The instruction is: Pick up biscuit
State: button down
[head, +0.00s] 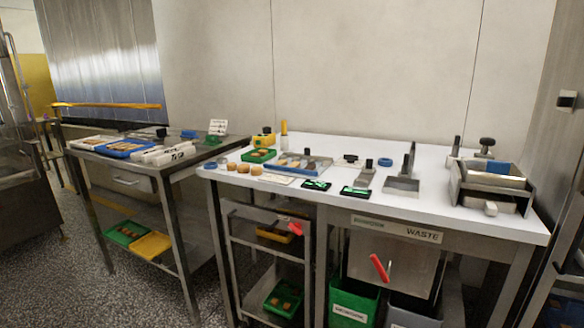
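Several small tan round pieces that look like biscuits (257,170) lie in a row at the left front of the white-topped table. A green tray (246,158) behind them holds more brown pieces. A blue-rimmed tray (322,167) to its right holds several brown and pale pieces. All are small and far off, so I cannot tell their exact kind. My gripper does not show in this view, and nothing is seen touching the biscuits.
A steel side table (205,153) with trays stands left. Dark scales or pads, a blue ring (385,162), scrapers and a metal box (458,190) occupy the white table (440,212). Speckled floor (60,290) is open at left.

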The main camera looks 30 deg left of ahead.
aim_at(294, 164)
jog(key=i+j, duration=0.4)
jog(key=j, duration=0.15)
jog(key=i+j, duration=0.35)
jog(key=j, duration=0.15)
jog(key=i+j, duration=0.4)
jog(key=j, duration=0.15)
jog(key=i+j, duration=0.35)
jog(key=j, duration=0.2)
